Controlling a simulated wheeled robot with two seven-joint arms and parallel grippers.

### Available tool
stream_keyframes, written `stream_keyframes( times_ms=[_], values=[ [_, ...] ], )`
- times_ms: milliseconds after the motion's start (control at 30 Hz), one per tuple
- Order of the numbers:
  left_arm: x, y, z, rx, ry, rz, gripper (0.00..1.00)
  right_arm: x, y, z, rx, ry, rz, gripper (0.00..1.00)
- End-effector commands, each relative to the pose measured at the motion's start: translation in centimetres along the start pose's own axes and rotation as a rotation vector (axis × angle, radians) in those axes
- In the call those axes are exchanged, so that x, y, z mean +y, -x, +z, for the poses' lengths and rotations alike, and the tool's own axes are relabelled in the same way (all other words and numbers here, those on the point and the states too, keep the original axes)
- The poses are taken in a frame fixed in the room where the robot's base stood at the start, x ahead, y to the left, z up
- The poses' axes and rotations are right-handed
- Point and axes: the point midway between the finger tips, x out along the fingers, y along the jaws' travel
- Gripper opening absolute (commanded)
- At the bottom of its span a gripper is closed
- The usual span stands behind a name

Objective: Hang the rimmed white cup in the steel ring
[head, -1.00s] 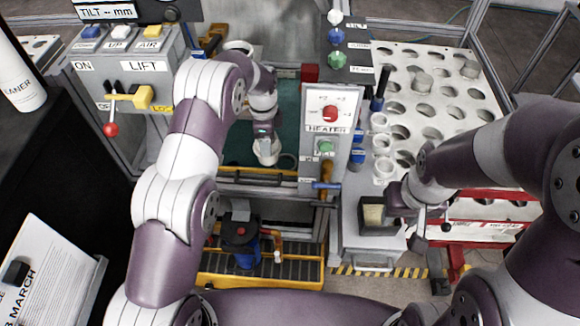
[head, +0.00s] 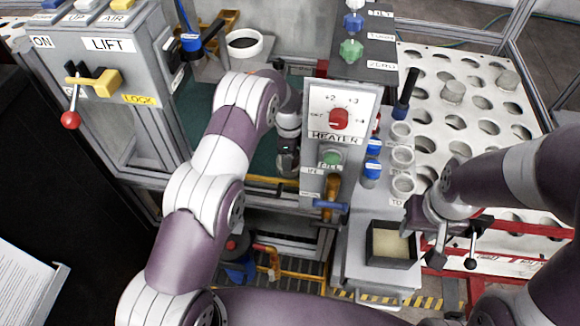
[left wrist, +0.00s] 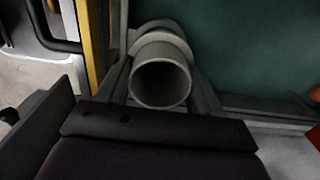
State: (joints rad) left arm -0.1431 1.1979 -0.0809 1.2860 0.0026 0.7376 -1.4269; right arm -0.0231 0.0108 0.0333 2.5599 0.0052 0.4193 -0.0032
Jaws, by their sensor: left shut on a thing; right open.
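In the left wrist view, the white cup (left wrist: 162,82) looks pale grey in shadow, with its round open mouth towards the camera. The fingers of my left gripper stand on either side of it and are shut on it. In the head view, my left gripper (head: 287,160) points down over the green area just left of the heater panel, and the cup cannot be made out there. A thick white ring-shaped piece with a dark middle (head: 243,42) sits behind it; I cannot tell if it is the steel ring. My right gripper (head: 455,255) is open and empty.
The heater panel (head: 340,112) stands close right of my left gripper. The lift box (head: 105,75) is at the left. White cups (head: 402,156) sit in a row at the right, with a black open box (head: 392,262) in front. A perforated plate (head: 480,120) lies farther right.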

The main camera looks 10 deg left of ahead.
Motion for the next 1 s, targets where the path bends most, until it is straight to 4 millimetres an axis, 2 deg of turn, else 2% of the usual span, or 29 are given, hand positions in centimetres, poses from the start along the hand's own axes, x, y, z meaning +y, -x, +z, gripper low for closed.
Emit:
stream_keyframes(
  times_ms=[233, 567, 600, 667, 900, 1000],
  values=[
    [0.1, -3.9, 0.0, 0.0, 0.0, 0.001, 0.34, 0.0, -0.2, 0.0, 0.0, 0.0, 0.0, 0.43],
    [0.0, -4.4, 0.0, 0.0, 0.0, -0.001, 0.34, 0.0, -0.6, 0.1, 0.0, 0.0, 0.0, 0.43],
    [0.0, -4.4, 0.0, 0.0, 0.0, -0.001, 0.72, 0.0, -0.5, 0.1, 0.0, 0.0, 0.0, 0.43],
    [0.0, -4.3, 0.0, 0.0, 0.0, 0.0, 0.91, 0.0, -0.5, 0.1, 0.0, 0.0, 0.0, 0.43],
    [0.0, -4.3, 0.0, 0.0, 0.0, 0.0, 0.91, 0.0, -0.4, 0.1, 0.0, 0.0, 0.0, 0.43],
    [0.0, -3.6, 0.0, 0.0, 0.0, -0.001, 0.91, 0.0, 0.1, 0.0, 0.0, 0.0, 0.0, 0.43]
  ],
)
